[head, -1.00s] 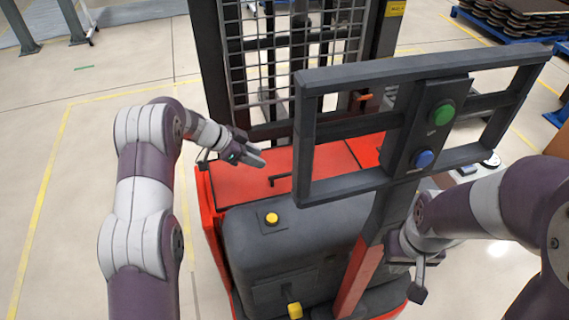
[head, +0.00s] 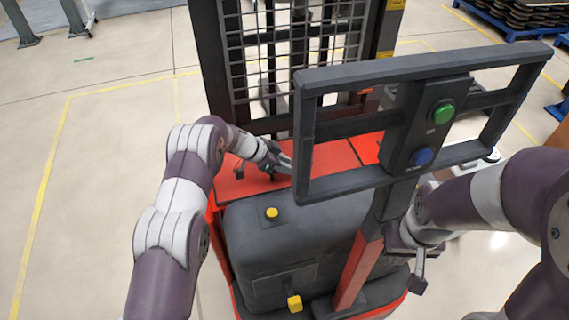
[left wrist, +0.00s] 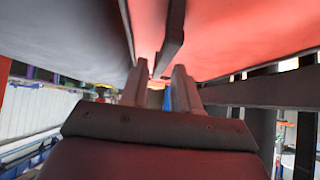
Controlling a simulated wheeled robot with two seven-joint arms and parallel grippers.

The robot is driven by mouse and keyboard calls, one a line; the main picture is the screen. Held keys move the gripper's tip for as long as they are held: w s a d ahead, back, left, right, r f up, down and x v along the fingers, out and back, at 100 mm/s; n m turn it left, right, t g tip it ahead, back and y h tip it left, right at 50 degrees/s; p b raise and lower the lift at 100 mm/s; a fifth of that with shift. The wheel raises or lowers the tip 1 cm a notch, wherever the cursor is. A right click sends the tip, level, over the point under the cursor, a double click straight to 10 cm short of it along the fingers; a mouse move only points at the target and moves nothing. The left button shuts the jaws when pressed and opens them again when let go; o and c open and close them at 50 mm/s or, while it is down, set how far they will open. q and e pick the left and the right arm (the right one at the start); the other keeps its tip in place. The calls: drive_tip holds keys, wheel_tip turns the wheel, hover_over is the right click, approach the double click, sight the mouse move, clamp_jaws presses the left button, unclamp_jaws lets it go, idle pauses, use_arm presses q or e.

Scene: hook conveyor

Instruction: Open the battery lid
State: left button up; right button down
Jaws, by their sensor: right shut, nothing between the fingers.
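The battery lid is the flat red panel (head: 240,187) on top of the truck, behind the dark grey housing. It also shows as a red surface in the left wrist view (left wrist: 245,35). A black handle (left wrist: 172,35) runs along it, its end appearing between my left fingertips; contact cannot be told. My left gripper (head: 286,164) is over the lid beside the frame post, partly hidden. In the left wrist view its fingers (left wrist: 158,84) are apart. My right gripper (head: 412,240) is low beside the truck's post, partly hidden, shut and empty.
The mesh mast (head: 235,60) rises behind the lid. The grey housing (head: 325,235) bears yellow knobs. Floor at left is clear.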

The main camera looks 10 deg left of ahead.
use_arm(q)
clamp_jaws()
